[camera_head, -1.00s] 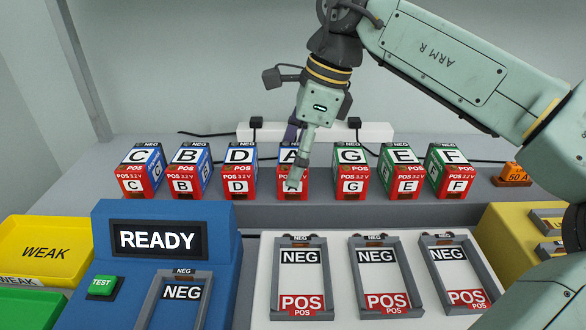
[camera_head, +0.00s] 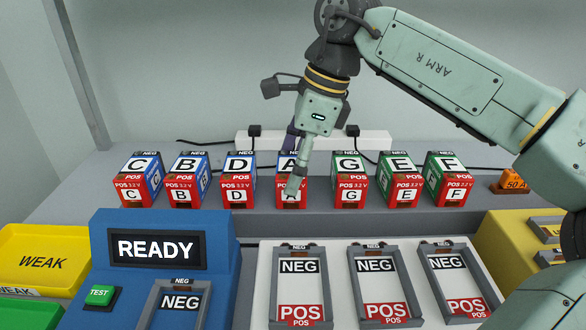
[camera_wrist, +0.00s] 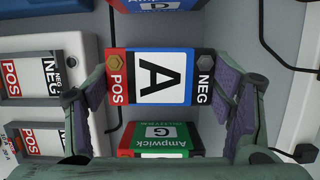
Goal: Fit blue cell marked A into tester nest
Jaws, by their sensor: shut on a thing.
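The blue cell marked A (camera_head: 291,193) stands in the middle of the row on the grey shelf, with red POS end facing me. My gripper (camera_head: 297,178) reaches down over it and is shut on it, one finger hiding part of its front and top. In the wrist view, cell A (camera_wrist: 160,77) lies between my fingers (camera_wrist: 155,88), POS at the left and NEG at the right. The blue tester (camera_head: 220,275) reads READY. Its nest (camera_head: 180,302), a grey frame with a NEG label at the far end, looks empty; its near end is cut off.
Blue cells C (camera_head: 142,180), B (camera_head: 187,180) and D (camera_head: 238,180) stand left of A; green cells G (camera_head: 350,180), E (camera_head: 400,180) and F (camera_head: 447,180) stand right. A white board with three empty nests (camera_head: 300,290) lies in front. A yellow WEAK tray (camera_head: 45,258) is at left.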

